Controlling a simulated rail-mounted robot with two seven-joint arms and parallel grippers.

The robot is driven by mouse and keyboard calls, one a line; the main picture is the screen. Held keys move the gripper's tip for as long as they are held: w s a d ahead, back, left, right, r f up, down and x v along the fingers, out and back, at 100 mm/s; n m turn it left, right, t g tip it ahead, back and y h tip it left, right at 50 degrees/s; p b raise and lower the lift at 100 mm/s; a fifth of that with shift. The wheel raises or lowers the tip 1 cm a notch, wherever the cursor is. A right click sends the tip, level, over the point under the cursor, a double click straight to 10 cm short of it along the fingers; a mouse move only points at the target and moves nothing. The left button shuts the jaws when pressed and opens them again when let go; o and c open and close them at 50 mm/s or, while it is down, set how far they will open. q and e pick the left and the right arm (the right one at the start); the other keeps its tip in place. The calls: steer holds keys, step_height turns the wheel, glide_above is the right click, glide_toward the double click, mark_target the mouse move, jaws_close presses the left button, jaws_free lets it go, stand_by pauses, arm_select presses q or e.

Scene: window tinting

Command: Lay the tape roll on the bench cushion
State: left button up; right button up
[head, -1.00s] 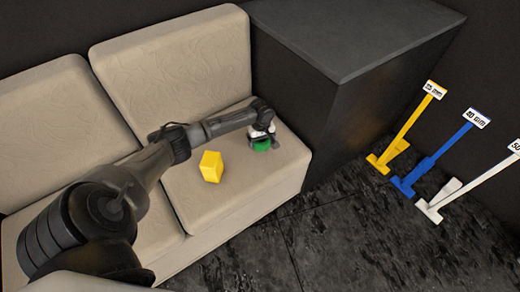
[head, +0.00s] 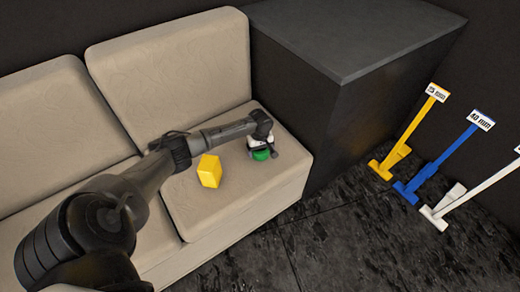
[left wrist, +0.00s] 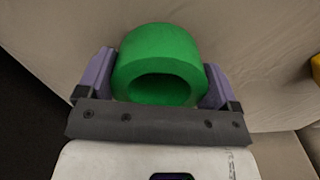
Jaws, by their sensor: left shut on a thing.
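The green tape roll (head: 260,155) is at the right part of the beige bench cushion (head: 235,205) in the head view. My left gripper (head: 264,147) is shut on it from above. In the left wrist view the roll (left wrist: 160,65) sits between the two purple-grey fingers, its hole facing the camera, with the cushion (left wrist: 255,50) behind it. The roll is at or very close to the cushion surface; I cannot tell whether it touches. My right gripper is in neither view.
A yellow block (head: 209,170) stands on the same cushion, left of the roll and near my left arm. A dark cabinet (head: 345,45) stands right of the bench. Yellow, blue and white labelled tools (head: 410,135) lean at the right. The cushion front is clear.

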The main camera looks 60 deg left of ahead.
arm_select(q)
steer(key=o, duration=0.7)
steer(key=shift+o, duration=0.2)
